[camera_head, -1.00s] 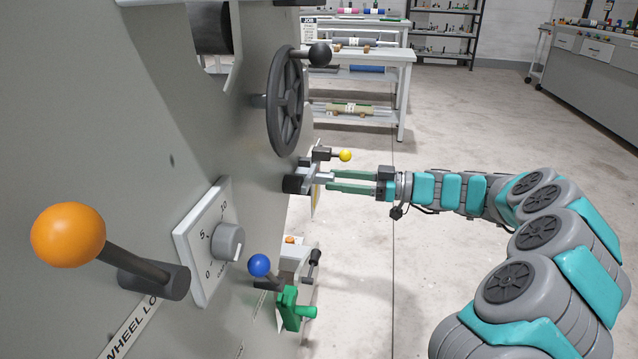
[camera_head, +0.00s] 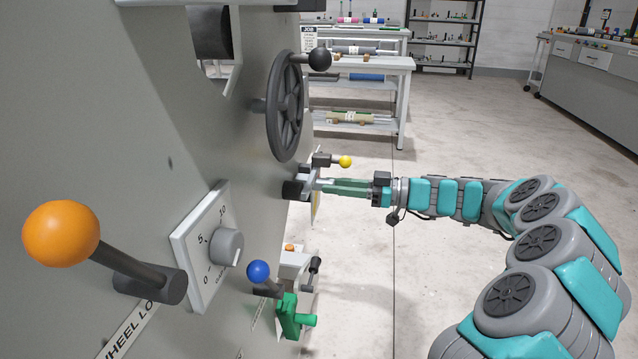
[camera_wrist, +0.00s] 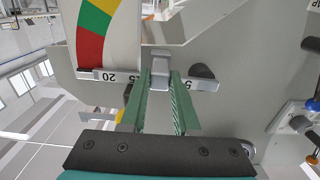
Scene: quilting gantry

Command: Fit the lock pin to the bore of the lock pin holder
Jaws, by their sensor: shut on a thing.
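My gripper (camera_head: 324,186) reaches from the right to the side of the big grey machine. In the wrist view its green fingers (camera_wrist: 161,84) are closed on a small grey slider tab (camera_wrist: 160,63). The tab sits at a white scale bar (camera_wrist: 113,76) marked 20 and 5. I cannot make out a piece that is surely the lock pin or its holder. A green block (camera_head: 288,318) with a short green peg (camera_head: 306,320) sits low on the machine, below a blue-knobbed lever (camera_head: 258,271); these may be them. My gripper is well above and apart from them.
A black handwheel (camera_head: 286,106) and a yellow-knobbed lever (camera_head: 345,162) are close to my gripper. An orange-knobbed lever (camera_head: 62,234) and a dial (camera_head: 226,246) are nearer. White shelving (camera_head: 404,90) stands behind. The floor to the right is open.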

